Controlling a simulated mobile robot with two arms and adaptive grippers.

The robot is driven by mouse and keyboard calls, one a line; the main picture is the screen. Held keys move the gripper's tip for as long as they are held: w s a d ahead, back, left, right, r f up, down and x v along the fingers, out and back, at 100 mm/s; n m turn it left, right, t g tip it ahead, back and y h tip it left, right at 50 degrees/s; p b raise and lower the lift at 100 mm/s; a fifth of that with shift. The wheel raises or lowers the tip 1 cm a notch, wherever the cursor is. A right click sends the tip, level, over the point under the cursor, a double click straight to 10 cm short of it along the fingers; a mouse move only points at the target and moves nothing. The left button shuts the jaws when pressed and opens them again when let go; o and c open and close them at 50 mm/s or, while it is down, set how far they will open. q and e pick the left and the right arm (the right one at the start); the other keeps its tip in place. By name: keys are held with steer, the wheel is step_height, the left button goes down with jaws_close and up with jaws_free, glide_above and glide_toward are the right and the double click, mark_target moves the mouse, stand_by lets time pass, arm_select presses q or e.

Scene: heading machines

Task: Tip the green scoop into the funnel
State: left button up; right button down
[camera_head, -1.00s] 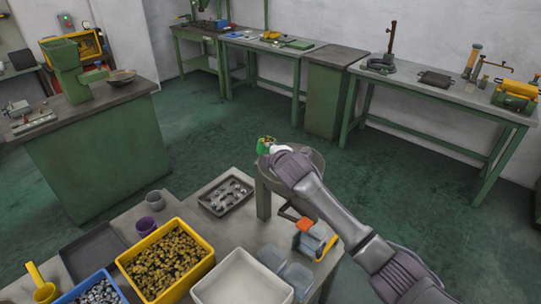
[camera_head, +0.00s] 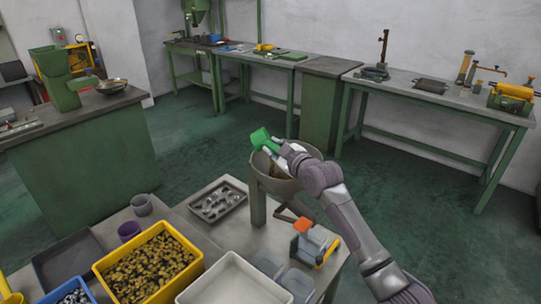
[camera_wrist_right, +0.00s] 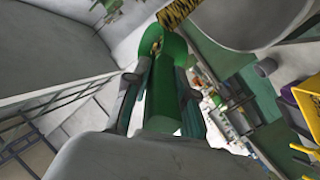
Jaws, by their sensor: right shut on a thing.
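The green scoop (camera_head: 260,138) is tilted over the far rim of the grey round funnel (camera_head: 282,184) in the head view. My right gripper (camera_head: 273,149) is shut on the scoop, above the funnel. Brownish bits (camera_head: 274,169) show at the funnel's mouth, below the scoop; whether they are falling or lying there I cannot tell. In the right wrist view the scoop (camera_wrist_right: 168,85) lies between the two fingers of my right gripper (camera_wrist_right: 160,105), with a few brass-coloured bits near its far end. My left gripper is not in view.
On the near table stand a yellow bin (camera_head: 107,265) of brass parts, a white tray (camera_head: 210,282), a dark tray of metal parts (camera_head: 220,184), and a purple cup (camera_head: 129,231). Open floor lies beyond.

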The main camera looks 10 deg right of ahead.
steer(key=m+b, duration=0.1)
steer(key=f+m+t+b, duration=0.1)
steer(key=shift+d+f+y+b, duration=0.25)
steer(key=shift+d+y+b, duration=0.05)
steer(key=shift+d+b, duration=0.1)
steer(key=shift+d+f+m+t+y+b, duration=0.15)
steer(key=shift+d+m+t+b, duration=0.05)
steer(key=shift+m+b, duration=0.35)
steer(key=shift+d+f+m+t+y+b, duration=0.1)
steer(key=shift+d+m+t+y+b, duration=0.1)
steer(key=shift+m+b, duration=0.35)
steer(key=shift+a+r, duration=0.1)
steer(key=shift+a, duration=0.05)
